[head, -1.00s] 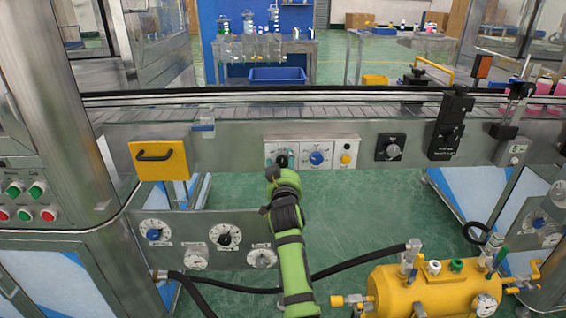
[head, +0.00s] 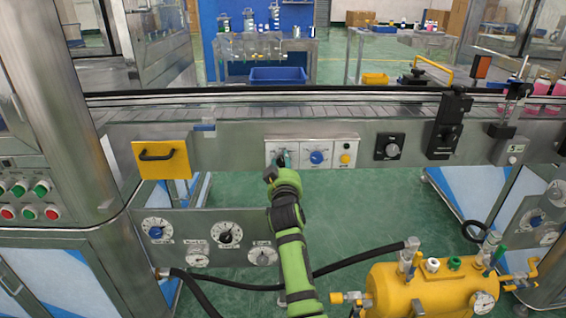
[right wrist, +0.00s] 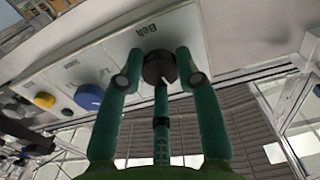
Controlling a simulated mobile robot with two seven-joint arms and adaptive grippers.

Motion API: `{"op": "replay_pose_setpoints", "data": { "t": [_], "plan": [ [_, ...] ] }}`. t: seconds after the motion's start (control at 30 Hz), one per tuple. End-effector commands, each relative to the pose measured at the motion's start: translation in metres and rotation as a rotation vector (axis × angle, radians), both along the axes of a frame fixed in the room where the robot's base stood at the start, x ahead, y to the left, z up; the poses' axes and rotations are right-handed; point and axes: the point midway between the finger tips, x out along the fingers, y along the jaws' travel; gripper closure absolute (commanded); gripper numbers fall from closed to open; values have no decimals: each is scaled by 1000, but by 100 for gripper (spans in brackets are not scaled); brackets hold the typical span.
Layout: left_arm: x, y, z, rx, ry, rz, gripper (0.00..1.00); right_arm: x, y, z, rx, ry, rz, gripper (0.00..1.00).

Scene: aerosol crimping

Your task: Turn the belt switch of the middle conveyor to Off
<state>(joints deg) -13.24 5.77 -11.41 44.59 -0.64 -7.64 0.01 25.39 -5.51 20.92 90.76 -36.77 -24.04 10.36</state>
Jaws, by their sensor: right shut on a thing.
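The belt switch (right wrist: 158,66) is a round black knob on a white panel with the word "Belt" above it, seen in the right wrist view. My right gripper (right wrist: 160,72) has its two green fingers on either side of the knob and is shut on it. In the head view my right gripper (head: 281,160) reaches the left part of the white control panel (head: 328,145) on the conveyor's front and mostly hides the knob. The direction the knob points to is too small to read. My left gripper is not in view.
A blue knob (head: 317,157) and a yellow button (head: 346,159) sit on the same panel, right of the gripper. A black dial (head: 389,146) is further right. A yellow handled plate (head: 161,159) is to the left. A yellow tank (head: 425,292) stands below right.

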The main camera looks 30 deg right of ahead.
Motion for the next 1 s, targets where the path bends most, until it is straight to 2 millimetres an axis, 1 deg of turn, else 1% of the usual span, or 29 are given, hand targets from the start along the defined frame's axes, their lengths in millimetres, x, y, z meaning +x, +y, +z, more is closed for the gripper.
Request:
{"op": "replay_pose_setpoints", "data": {
  "t": [0.03,0.2,0.6,0.8,1.0],
  "plan": [
    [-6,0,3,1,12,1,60,0,0,3,-35,20,0,98],
    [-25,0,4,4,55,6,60,0,0,3,-167,101,0,98],
    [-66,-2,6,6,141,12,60,0,-1,3,-450,272,-1,98],
    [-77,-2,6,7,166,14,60,0,-1,3,-541,329,-2,98],
    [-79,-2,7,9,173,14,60,0,-1,2,-592,360,-2,98]
  ]
}}
